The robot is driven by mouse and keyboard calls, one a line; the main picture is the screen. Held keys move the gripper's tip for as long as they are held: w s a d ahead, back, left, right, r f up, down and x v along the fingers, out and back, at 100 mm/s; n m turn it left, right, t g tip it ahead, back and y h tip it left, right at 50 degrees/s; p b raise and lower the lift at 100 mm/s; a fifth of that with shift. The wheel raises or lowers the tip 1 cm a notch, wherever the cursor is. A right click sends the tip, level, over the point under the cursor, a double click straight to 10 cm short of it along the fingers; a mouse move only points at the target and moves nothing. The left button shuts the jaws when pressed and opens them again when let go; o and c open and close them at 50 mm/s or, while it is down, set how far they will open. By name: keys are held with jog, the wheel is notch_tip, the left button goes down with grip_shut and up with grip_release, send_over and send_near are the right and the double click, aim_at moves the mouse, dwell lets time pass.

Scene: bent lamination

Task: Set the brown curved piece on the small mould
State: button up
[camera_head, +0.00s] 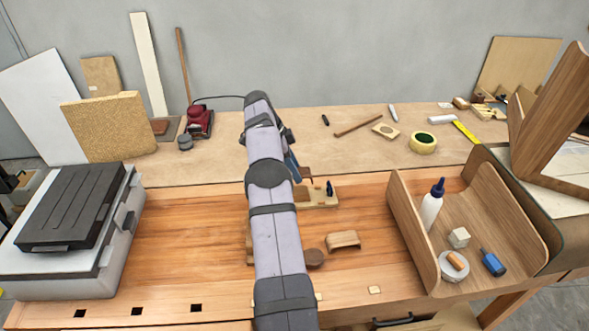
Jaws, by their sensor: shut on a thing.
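My arm rises through the middle of the view and hides much of the work area behind it. Only part of my gripper (293,166) shows past the arm's right edge, and its fingertips are mostly hidden. It is shut on what looks like the brown curved piece (306,172), of which a small dark brown part shows. Just below is a small pale wooden mould (319,197) with a dark upright item on it. The held piece appears above or behind the mould; I cannot tell whether they touch.
A small arched wooden piece (343,240) and a dark brown rounded piece (314,257) lie in front. A large curved wooden tray (407,232) with a glue bottle (432,204) stands right. A black-topped block (72,206) stands left. The bench between block and arm is clear.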

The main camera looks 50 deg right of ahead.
jog(key=shift+f+b, duration=1.35)
jog(key=shift+f, duration=0.65)
jog(key=shift+p, duration=0.65)
dwell(1.1)
jog(key=shift+f+b, duration=0.85)
jog(key=shift+f, duration=0.9)
dwell(2.2)
jog(key=o, duration=1.1)
